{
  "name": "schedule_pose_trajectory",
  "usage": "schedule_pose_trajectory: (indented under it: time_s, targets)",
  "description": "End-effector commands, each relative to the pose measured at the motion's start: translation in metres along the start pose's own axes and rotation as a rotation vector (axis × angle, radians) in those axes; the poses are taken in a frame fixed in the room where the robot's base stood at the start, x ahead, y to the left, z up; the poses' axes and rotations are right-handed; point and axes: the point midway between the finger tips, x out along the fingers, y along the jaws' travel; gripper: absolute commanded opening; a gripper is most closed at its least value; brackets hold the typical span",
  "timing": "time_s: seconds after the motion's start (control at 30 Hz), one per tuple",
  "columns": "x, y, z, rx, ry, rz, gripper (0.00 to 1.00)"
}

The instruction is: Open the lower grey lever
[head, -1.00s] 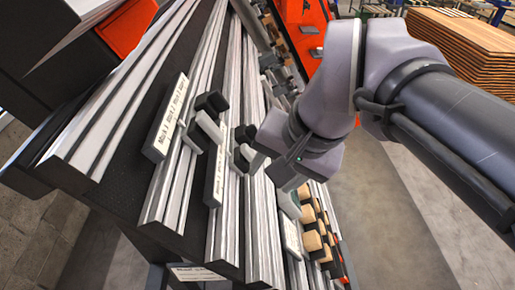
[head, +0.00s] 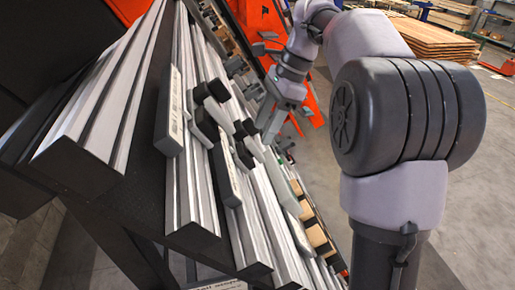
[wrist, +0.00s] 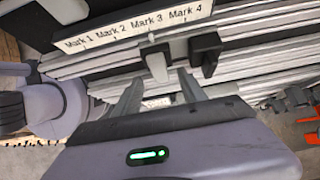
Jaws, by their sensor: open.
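A grey lever (wrist: 156,63) with a black end shows in the wrist view below a label strip marked Mark 1 to Mark 4. A black knob or lever (wrist: 205,55) sits just to its right. My gripper (wrist: 158,92) is open and empty, its two fingers pointing up the picture toward the grey lever, apart from it. In the head view, grey levers with black knobs (head: 213,90) stand on the sloping rails, with another black-knobbed pair (head: 243,156) lower and to the right. My gripper (head: 270,120) is to the right of them. I cannot tell which lever is the lower grey one.
Long metal rails (head: 130,90) run diagonally on a dark frame. A label plate (head: 170,115) stands beside the levers. Orange panels (head: 262,35) and wooden blocks (head: 318,237) lie close by. Stacked boards (head: 430,40) are at the back. The floor at the right is open.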

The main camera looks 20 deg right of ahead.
Motion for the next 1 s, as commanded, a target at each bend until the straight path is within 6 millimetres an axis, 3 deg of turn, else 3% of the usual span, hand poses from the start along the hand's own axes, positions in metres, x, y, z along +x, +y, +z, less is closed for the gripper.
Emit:
schedule_pose_trajectory:
  time_s: [0.1,0.2,0.57,0.83,1.0]
  targets:
    - [0.025,0.001,0.0,-0.001,-0.001,0.002,0.49]
    - [0.038,0.0,0.001,-0.001,0.0,0.0,0.49]
    - [0.046,0.0,0.001,-0.002,0.0,-0.001,0.49]
    - [0.046,0.0,0.001,-0.002,0.0,-0.001,0.0]
    - [0.047,0.0,0.0,-0.004,0.0,-0.003,0.0]
